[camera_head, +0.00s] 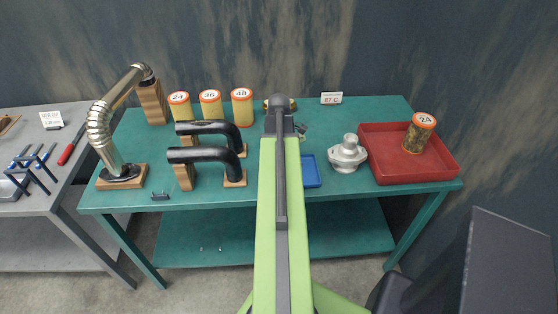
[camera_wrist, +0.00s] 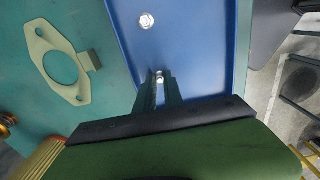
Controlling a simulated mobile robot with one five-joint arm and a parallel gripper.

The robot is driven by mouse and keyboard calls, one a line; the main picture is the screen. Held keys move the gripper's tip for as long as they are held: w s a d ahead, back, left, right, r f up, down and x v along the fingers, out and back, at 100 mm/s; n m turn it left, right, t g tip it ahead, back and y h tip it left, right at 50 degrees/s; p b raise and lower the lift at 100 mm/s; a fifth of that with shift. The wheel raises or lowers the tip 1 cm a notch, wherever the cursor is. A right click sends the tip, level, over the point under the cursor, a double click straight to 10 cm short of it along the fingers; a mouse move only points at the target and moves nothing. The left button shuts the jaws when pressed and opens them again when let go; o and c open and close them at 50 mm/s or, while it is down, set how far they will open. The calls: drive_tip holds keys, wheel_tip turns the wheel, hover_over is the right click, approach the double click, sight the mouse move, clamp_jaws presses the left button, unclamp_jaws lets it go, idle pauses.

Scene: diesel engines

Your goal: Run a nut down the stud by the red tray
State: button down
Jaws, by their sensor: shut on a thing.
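In the wrist view, my gripper (camera_wrist: 160,80) is shut on a small silver nut (camera_wrist: 159,78) at its fingertips, over the blue tray (camera_wrist: 190,40). A second nut (camera_wrist: 146,20) lies in the tray, apart from the fingers. In the head view, the blue tray (camera_head: 311,172) shows partly beside my arm, which hides most of the gripper. The red tray (camera_head: 375,178) is at the bench's right end. A silver metal fitting (camera_head: 348,153) stands just left of it. I cannot make out a separate stud there.
A jar with an orange lid (camera_head: 420,134) stands in the red tray. Black pipes (camera_head: 205,154) and a bent metal pipe (camera_head: 105,125) stand left on the green bench (camera_head: 330,195). A flat gasket (camera_wrist: 60,62) lies beside the blue tray.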

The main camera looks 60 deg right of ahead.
wheel_tip(320, 180, up, 5)
drive_tip(key=p, duration=0.5)
idle(0.5)
